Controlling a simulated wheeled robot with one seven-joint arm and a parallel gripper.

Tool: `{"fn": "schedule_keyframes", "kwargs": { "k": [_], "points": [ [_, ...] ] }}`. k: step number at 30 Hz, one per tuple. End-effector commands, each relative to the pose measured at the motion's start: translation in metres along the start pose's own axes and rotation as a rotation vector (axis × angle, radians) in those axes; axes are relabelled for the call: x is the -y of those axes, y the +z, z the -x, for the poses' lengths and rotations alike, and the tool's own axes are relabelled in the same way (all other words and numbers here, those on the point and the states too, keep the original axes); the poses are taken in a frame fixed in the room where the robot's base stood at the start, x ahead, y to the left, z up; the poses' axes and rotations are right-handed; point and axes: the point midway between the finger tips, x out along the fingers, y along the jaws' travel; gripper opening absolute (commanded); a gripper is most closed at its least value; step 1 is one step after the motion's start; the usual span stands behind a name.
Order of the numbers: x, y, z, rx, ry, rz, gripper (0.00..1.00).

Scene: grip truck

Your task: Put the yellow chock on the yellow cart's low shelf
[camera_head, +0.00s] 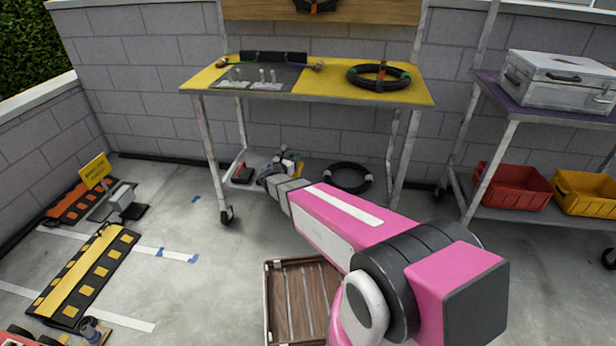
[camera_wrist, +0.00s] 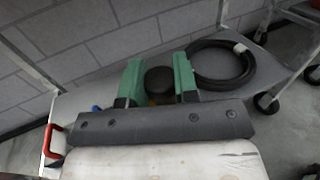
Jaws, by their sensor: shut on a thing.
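The yellow cart (camera_head: 325,88) stands against the block wall, with a yellow top and a grey low shelf (camera_head: 318,167). My gripper (camera_head: 288,161) is under the top, over the low shelf. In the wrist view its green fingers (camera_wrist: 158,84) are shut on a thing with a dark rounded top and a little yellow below. I take this for the yellow chock (camera_wrist: 159,99), mostly hidden; a bit of yellow also shows by the fingers in the head view (camera_head: 299,168). I cannot tell whether it touches the shelf.
A black coil (camera_head: 347,190) lies on the shelf, right of my gripper. A red item (camera_head: 243,173) sits at its left end. Cart legs bound the opening. A wooden crate (camera_head: 300,262) stands on the floor in front. A purple-topped cart (camera_head: 490,90) with bins is at right.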

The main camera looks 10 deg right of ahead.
Motion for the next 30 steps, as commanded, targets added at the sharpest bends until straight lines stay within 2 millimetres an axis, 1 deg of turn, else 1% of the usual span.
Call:
{"fn": "schedule_keyframes", "kwargs": {
  "k": [1,3,6,9,11,14,24,27,30],
  "points": [
    [-0.014,-0.018,-0.005,-0.001,0.013,0.003,0.00],
    [-0.023,-0.035,-0.007,-0.004,0.029,0.002,0.00],
    [-0.030,-0.049,-0.008,-0.006,0.043,0.001,0.00],
    [-0.031,-0.058,-0.011,-0.007,0.048,0.001,0.00],
    [-0.029,-0.063,-0.016,-0.008,0.049,0.001,0.00],
    [-0.022,-0.073,-0.032,-0.008,0.048,0.001,0.00],
    [0.006,-0.113,-0.089,-0.008,0.047,0.001,0.00],
    [0.011,-0.120,-0.102,-0.008,0.049,0.001,0.00],
    [0.016,-0.125,-0.109,-0.008,0.049,0.000,0.00]
  ]
}}
